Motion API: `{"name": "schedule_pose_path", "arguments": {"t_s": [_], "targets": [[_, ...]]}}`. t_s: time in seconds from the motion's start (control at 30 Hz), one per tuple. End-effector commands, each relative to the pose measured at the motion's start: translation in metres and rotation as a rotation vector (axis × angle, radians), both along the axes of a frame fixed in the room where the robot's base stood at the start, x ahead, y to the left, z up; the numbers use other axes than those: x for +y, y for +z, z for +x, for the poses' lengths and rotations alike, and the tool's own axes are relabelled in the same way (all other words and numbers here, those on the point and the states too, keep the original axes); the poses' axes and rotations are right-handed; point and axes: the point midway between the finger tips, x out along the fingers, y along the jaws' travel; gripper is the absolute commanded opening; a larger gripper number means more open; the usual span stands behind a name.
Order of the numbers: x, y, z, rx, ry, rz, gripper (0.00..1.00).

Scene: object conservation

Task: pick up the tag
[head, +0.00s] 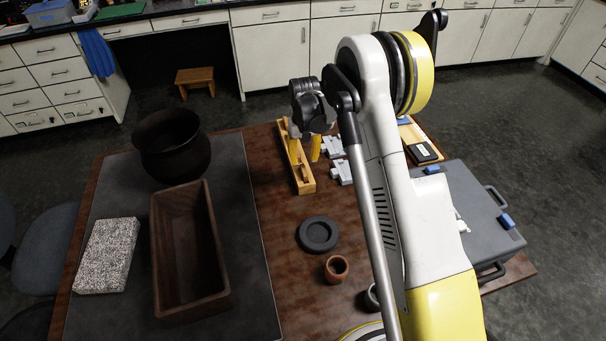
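My gripper (304,140) is at the upper middle of the head view, above the back part of the brown table (275,215). Its two yellow fingers point down and stand apart, with nothing seen between them. The fingers are over or close to a narrow light-wood rack (307,186), which holds something brown; the gripper hides part of the rack. I cannot make out a tag for certain. Two small pale grey pieces (341,172) lie just right of the rack, too small to identify.
A dark pot (172,148), a long wooden box (217,285) and a speckled block (107,255) stand on a grey mat (240,180) at left. A black dish (318,234) and small clay cup (336,268) are mid-table. A grey case (477,212) lies at right, partly behind my arm.

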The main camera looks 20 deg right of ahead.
Motion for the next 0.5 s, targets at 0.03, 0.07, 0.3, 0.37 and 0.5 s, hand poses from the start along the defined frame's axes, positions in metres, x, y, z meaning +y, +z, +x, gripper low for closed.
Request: {"name": "schedule_pose_path", "arguments": {"t_s": [0.03,0.07,0.3,0.37,0.5], "targets": [[0.0,-0.005,0.0,0.0,0.0,0.0,0.38],[0.0,-0.007,0.0,0.0,0.0,0.0,0.38],[0.003,-0.04,-0.003,0.0,0.0,0.0,0.38],[0.003,-0.049,-0.003,0.0,0.0,0.0,0.38],[0.003,-0.056,-0.003,0.0,0.0,0.0,0.38]]}}
